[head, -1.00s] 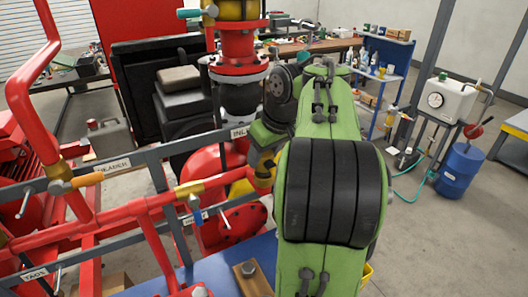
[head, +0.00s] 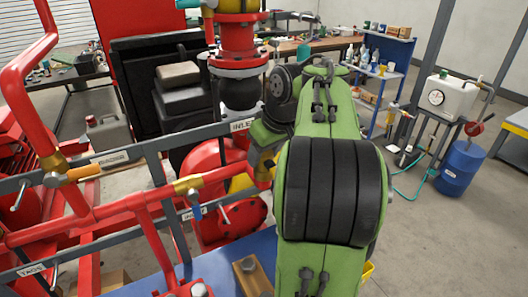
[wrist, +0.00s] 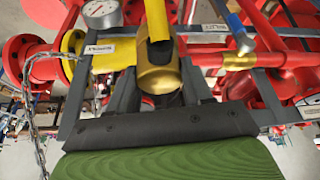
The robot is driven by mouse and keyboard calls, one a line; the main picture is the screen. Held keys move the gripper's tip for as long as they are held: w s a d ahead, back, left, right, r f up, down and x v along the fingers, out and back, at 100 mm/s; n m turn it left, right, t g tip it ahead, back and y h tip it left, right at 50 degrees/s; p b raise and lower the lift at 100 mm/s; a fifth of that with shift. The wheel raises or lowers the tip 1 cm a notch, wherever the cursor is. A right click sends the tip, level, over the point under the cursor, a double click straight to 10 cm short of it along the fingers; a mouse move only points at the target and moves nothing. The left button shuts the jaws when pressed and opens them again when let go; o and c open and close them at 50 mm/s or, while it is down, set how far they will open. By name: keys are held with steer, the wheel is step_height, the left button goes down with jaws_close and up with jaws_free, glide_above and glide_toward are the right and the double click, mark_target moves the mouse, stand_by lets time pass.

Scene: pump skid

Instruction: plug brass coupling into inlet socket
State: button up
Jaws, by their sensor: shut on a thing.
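In the wrist view, a brass coupling (wrist: 158,72) with a yellow hose (wrist: 157,18) leading away from it sits between the dark fingers of my gripper (wrist: 158,92). The gripper is shut on the coupling. The coupling hangs in front of the red and grey pipe frame. A label reading INLET (head: 243,125) is on the grey rail just left of my wrist. I cannot make out the inlet socket itself in either view, nor whether the coupling touches anything.
Red pipes (head: 140,212) and grey rails cross close to my wrist. In the wrist view, a pressure gauge (wrist: 100,12) and a hanging chain (wrist: 36,135) are at the left, and a blue-handled valve (wrist: 240,35) at the right. Floor right of my arm is open, before a blue drum (head: 459,170).

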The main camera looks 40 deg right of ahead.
steer(key=shift+f, duration=0.1)
steer(key=o, duration=1.3)
steer(key=shift+c, duration=0.2)
steer(key=p+v, duration=0.9)
steer(key=v, duration=0.6)
steer(key=shift+r, duration=0.4)
